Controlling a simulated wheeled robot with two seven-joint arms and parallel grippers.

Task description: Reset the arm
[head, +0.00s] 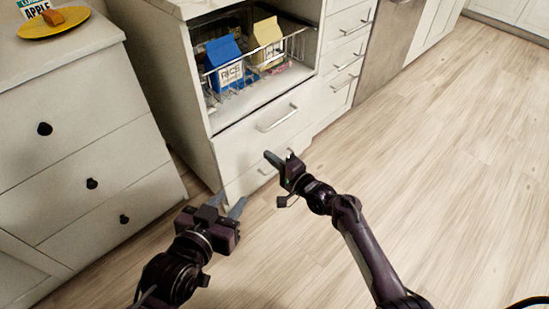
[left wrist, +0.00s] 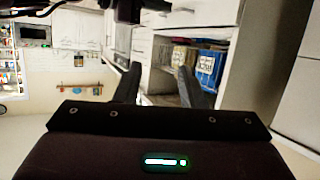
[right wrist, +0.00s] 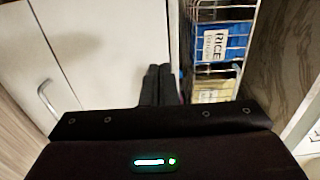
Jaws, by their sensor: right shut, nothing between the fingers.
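My left gripper (head: 226,203) is low in the head view, in front of the gap between the white drawer cabinet and the cabinet with the basket. Its two fingers stand apart with nothing between them, as the left wrist view also shows (left wrist: 157,88). My right gripper (head: 273,158) is higher and to the right, in front of the lower drawer under the open shelf. Its fingers are together and hold nothing; in the right wrist view they lie side by side (right wrist: 158,85).
A wire basket (head: 292,46) in the open shelf holds a blue rice carton (head: 224,62) and a yellow carton (head: 266,41). A white drawer cabinet (head: 85,135) stands left, with a yellow plate (head: 75,22) on top. The wooden floor (head: 440,170) at right is clear.

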